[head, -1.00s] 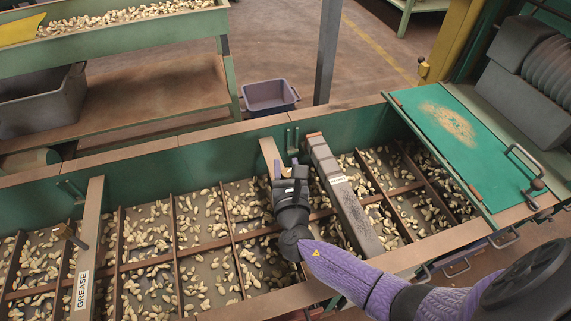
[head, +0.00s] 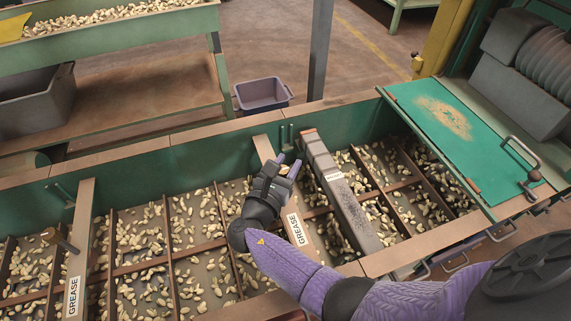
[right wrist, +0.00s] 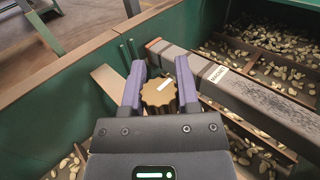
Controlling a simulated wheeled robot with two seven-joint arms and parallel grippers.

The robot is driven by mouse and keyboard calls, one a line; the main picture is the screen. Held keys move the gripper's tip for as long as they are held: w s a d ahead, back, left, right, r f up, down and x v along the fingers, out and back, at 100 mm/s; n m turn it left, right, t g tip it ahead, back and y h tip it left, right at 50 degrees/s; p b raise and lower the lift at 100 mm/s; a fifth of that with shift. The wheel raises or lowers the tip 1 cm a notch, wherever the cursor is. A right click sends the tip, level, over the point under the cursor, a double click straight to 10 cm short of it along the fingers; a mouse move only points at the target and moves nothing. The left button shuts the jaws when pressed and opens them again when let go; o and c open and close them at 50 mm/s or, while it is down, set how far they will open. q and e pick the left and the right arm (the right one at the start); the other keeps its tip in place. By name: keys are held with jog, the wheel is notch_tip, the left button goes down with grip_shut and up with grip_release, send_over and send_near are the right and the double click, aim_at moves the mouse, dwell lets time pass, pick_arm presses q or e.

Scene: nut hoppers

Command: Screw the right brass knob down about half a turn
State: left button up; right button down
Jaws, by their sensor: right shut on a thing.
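The right brass knob (right wrist: 158,92) is round and ribbed, with a white mark on its top, in the right wrist view. My right gripper (right wrist: 160,90) has its two purple fingers on either side of it, shut on it. In the head view my right gripper (head: 287,164) is over the right GREASE bar (head: 298,229), its fingers toward the upper right, and the knob is hidden there. My left gripper is not in view.
A grey magnet bar (head: 343,197) lies across the hopper just right of my right gripper. Nuts fill the divided green trough (head: 140,165) below. A green lid (head: 455,140) with a handle is at the right. A purple bin (head: 262,95) stands behind.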

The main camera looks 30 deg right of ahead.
dwell(0.4)
jog(key=shift+c, duration=1.7)
grip_release()
jog(key=p+v, duration=0.2)
jog(key=v, duration=0.8)
